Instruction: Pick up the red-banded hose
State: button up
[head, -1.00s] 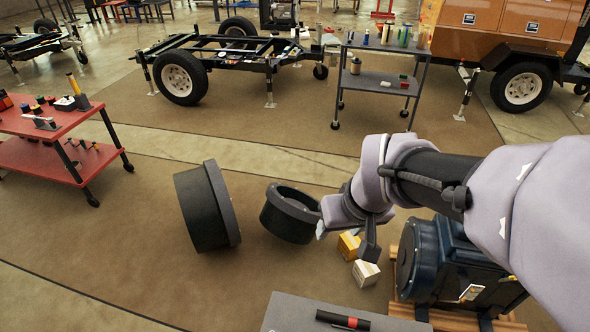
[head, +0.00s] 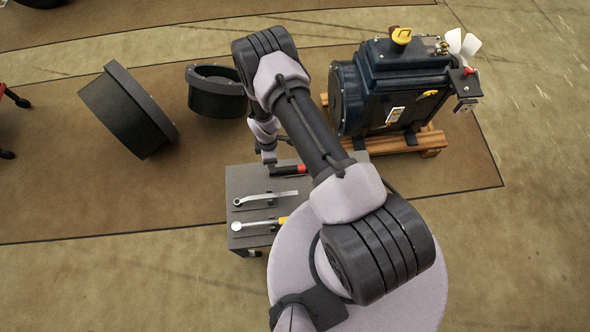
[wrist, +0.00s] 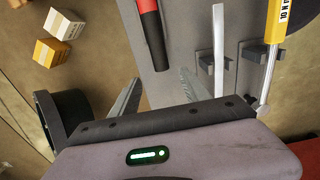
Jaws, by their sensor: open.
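The red-banded hose (head: 287,171) is a short black cylinder with a red band, lying near the far edge of the grey tabletop (head: 244,186). In the wrist view the hose (wrist: 154,40) runs down from the top edge, its black end pointing toward my gripper. My gripper (wrist: 160,92) is open, its two fingers apart with nothing between the tips. The hose end lies ahead of the gap between them. In the head view my gripper (head: 268,156) hangs beside the hose's left end, above the table's far edge. My arm partly covers this area.
On the same top lie a silver wrench-like tool (head: 265,199) in holders and a yellow-handled tool (head: 258,226). A blue engine (head: 390,85) on a wooden pallet stands behind right. Two dark rings (head: 128,110) (head: 215,92) and two small boxes (wrist: 50,52) (wrist: 64,24) are on the floor.

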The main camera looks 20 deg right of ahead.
aim_at(293, 170)
notch_tip(293, 170, down, 5)
jog(key=shift+r+b, duration=0.15)
jog(key=shift+b, duration=0.5)
jog(key=f+b, duration=0.2)
jog(key=f, duration=0.1)
jog(key=d+f+b, duration=0.1)
jog(key=f, duration=0.1)
jog(key=shift+s+f, duration=0.1)
jog(key=shift+s, duration=0.15)
grip_shut()
